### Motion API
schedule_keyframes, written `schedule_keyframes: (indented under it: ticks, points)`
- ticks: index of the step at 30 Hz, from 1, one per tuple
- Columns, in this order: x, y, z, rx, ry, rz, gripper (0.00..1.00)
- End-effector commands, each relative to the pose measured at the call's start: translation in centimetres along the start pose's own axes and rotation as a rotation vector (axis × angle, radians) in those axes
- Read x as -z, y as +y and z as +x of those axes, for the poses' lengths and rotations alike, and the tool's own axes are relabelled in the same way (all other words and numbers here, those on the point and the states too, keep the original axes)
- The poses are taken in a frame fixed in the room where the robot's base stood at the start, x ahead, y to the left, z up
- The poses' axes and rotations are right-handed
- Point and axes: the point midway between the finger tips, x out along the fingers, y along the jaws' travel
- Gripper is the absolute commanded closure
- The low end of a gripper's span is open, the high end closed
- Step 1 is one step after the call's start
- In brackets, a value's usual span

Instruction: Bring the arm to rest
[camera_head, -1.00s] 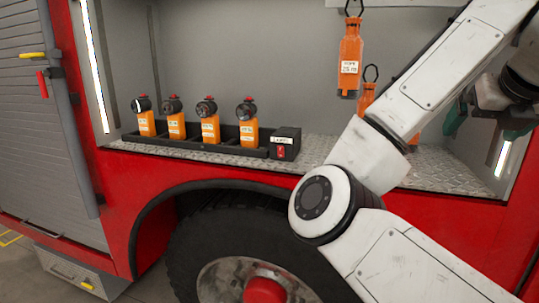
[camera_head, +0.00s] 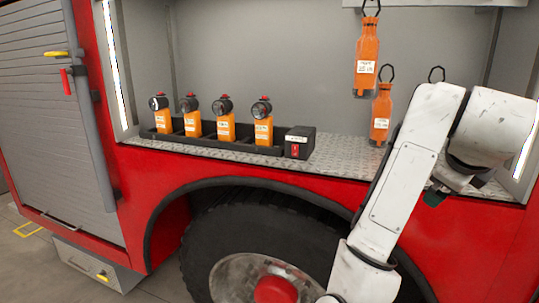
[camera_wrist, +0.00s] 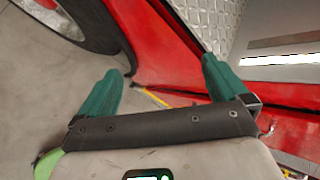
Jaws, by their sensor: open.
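My gripper shows in the wrist view (camera_wrist: 160,85), its two green fingers wide apart with nothing between them. Behind it are the grey floor and the truck's red side. In the head view my white arm stands folded at the right, in front of the red fire truck (camera_head: 270,172). There my gripper is mostly hidden behind the arm; only a small dark green part shows near the compartment's right end.
Several orange flashlights (camera_head: 226,126) stand in a black tray (camera_head: 270,150) on the metal shelf (camera_head: 340,157), beside a black box (camera_head: 299,142). The wheel (camera_head: 270,240) is below.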

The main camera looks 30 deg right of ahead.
Motion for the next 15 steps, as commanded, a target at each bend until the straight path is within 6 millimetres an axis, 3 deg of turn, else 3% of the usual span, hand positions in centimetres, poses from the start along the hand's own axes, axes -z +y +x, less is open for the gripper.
schedule_keyframes:
  ticks: [1, 8, 15]
  points:
    - [0.2, 1.9, 1.4, -0.003, 0.01, -0.133, 0.0]
    - [1.1, 9.9, 6.1, -0.042, -0.005, -0.737, 0.0]
    - [4.3, 19.8, 9.9, -0.136, -0.08, -1.36, 0.0]
